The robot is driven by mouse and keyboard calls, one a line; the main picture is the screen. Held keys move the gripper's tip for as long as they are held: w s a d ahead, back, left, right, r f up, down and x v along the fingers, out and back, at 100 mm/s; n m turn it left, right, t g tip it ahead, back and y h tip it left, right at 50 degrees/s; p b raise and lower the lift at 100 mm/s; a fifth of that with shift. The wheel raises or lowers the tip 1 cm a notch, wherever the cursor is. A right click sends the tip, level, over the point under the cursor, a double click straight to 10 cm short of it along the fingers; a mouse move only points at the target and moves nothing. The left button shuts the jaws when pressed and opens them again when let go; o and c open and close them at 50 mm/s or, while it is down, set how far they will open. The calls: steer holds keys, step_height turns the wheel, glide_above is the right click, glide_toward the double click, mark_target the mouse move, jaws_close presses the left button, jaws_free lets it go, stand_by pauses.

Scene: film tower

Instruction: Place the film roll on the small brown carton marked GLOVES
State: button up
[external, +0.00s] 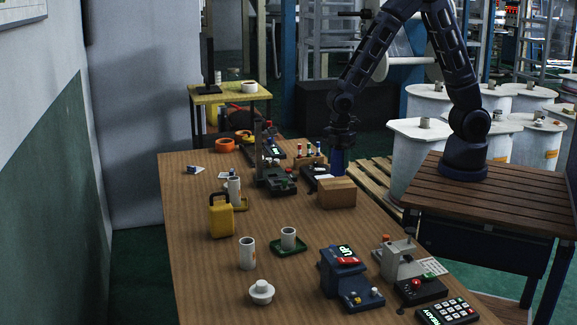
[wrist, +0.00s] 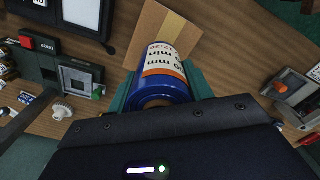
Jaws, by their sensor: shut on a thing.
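My gripper (external: 341,143) is shut on the blue film roll (external: 338,161), which hangs below it in the external view. In the wrist view the roll (wrist: 162,67) is blue with a white and orange printed band, between the two fingers of my gripper (wrist: 163,92). The small brown carton (external: 337,194) stands on the table at the roll's lower end. In the wrist view the carton (wrist: 146,24) shows partly behind the roll, with a paler tape strip. No GLOVES marking is readable. I cannot tell whether the roll touches the carton.
Dark devices with buttons (external: 275,180) stand left of the carton. A small wooden rack with coloured items (external: 310,160) is behind it. White cups, a yellow container (external: 220,215) and a blue device (external: 345,272) stand nearer. The wooden table (external: 300,218) is clear just in front of the carton.

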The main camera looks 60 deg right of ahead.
mark_target(340, 167)
steer(key=shift+f, duration=1.65)
steer(key=shift+f, duration=0.15)
steer(key=o, duration=1.1)
